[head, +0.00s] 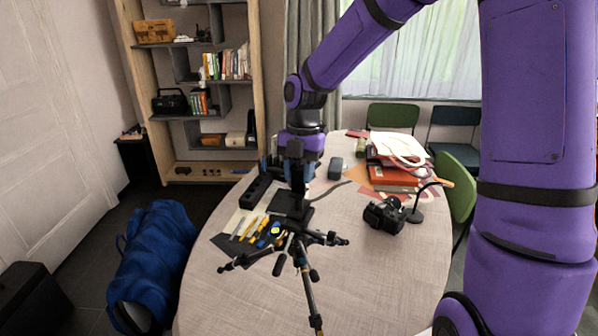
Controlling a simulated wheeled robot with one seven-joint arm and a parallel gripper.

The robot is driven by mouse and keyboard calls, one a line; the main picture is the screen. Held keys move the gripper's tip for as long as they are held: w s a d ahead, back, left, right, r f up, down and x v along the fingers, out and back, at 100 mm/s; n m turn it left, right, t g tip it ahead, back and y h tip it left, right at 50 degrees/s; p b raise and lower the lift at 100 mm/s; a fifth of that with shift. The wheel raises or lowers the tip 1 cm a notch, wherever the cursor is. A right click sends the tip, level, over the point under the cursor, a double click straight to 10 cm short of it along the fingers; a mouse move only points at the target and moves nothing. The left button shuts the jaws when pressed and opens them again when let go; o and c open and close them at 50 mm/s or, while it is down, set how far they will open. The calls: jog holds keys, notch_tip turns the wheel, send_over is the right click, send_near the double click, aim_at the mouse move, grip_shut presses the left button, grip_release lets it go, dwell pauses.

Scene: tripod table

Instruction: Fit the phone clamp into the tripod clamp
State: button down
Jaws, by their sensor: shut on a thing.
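The black tripod (303,262) stands near the front middle of the table, with its legs spread. Its top, where the tripod clamp (295,214) seems to be, lies right under my gripper. My gripper (297,186) points down at the end of the purple arm and is shut on a dark thing, which appears to be the phone clamp. The held thing is small and dark against the dark gripper, so its outline is unclear. I cannot tell whether it touches the tripod clamp.
A camera (384,215) and a black stand (415,214) are on the right. Books (392,178) lie at the back right. A black case (257,190) and yellow-handled tools (259,229) lie on the left. The table's (385,275) front right is clear.

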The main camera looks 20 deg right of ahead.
jog(key=shift+f, duration=0.7)
jog(key=c, duration=0.7)
grip_release()
jog(key=shift+o, duration=0.2)
jog(key=shift+r, duration=0.1)
jog(key=v, duration=1)
jog(key=shift+r, duration=0.25)
jog(key=shift+d, duration=0.1)
jog(key=s+d+r+m+t, duration=0.1)
jog(key=s+r+m+t, duration=0.1)
jog(key=s+m, duration=0.7)
jog(key=s+d+r+m+t+h, duration=0.1)
jog(key=s+d+r+m+t, duration=0.1)
jog(key=s+m, duration=0.6)
jog(key=s+d+r+m+t, duration=0.2)
jog(key=s+r+m+t, duration=0.1)
jog(key=s+m, duration=0.6)
jog(key=shift+s+m+h, duration=0.3)
jog(key=shift+s+m, duration=0.05)
jog(key=shift+m, duration=0.25)
